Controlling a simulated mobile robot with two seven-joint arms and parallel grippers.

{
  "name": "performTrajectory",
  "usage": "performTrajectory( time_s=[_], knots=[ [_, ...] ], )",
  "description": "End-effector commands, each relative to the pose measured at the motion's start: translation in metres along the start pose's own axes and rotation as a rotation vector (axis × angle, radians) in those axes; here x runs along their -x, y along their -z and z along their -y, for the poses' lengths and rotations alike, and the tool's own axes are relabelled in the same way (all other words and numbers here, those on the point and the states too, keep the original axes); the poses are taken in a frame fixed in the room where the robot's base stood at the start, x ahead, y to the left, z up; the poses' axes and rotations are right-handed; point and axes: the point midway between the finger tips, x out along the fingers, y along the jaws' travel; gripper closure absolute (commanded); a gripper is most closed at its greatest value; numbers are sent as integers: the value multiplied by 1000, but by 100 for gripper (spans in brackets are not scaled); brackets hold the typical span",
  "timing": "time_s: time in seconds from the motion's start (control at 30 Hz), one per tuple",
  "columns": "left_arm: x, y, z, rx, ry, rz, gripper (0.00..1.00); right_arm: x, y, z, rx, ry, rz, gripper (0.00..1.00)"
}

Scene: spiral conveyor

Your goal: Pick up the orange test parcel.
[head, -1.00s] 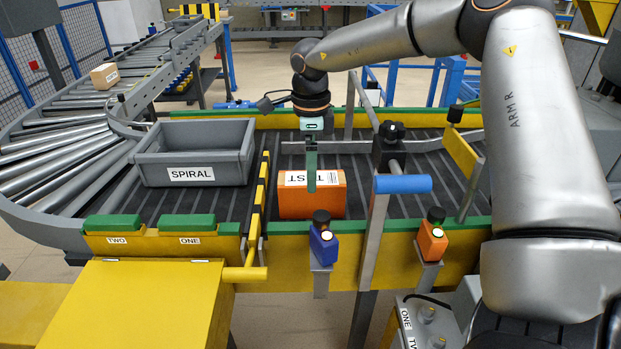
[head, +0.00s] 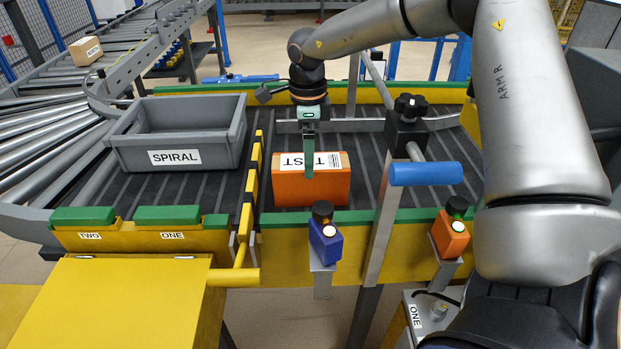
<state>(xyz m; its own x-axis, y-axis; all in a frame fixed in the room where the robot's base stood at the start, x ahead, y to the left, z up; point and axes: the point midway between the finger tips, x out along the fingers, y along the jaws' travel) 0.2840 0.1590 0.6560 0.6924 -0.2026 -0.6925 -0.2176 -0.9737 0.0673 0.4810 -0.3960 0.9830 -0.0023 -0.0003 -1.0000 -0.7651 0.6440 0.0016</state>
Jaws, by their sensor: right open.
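The orange test parcel (head: 327,188) lies on the dark roller conveyor, with a white TEST label on its top. My right gripper (head: 308,170) hangs over it from above. Its green finger reaches down in front of the label and overlaps the parcel in the picture. The gripper is open. The second finger is hidden, and I cannot tell whether the finger touches the parcel. My left gripper is not in view.
A grey SPIRAL tote (head: 177,174) stands left of the parcel, beyond a yellow-black striped bar (head: 249,200). A post with a blue handle (head: 426,173) stands to the right. Blue (head: 326,240) and orange (head: 451,235) sensor boxes sit along the front rail.

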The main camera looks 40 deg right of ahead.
Motion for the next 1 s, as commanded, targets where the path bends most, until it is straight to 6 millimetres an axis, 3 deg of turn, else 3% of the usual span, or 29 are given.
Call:
performTrajectory(
  time_s=[0.17, 0.43, 0.7, 1.0],
  knots=[
    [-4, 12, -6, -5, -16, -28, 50, -13, 1, 0, 0, 1, 1, 0],
    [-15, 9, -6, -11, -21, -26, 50, -53, 5, -3, 0, -1, 0, 0],
    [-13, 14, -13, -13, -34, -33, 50, -56, 4, -3, 0, 1, 2, 0],
    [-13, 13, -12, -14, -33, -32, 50, -56, 4, -3, 0, 1, 2, 33]
  ],
)
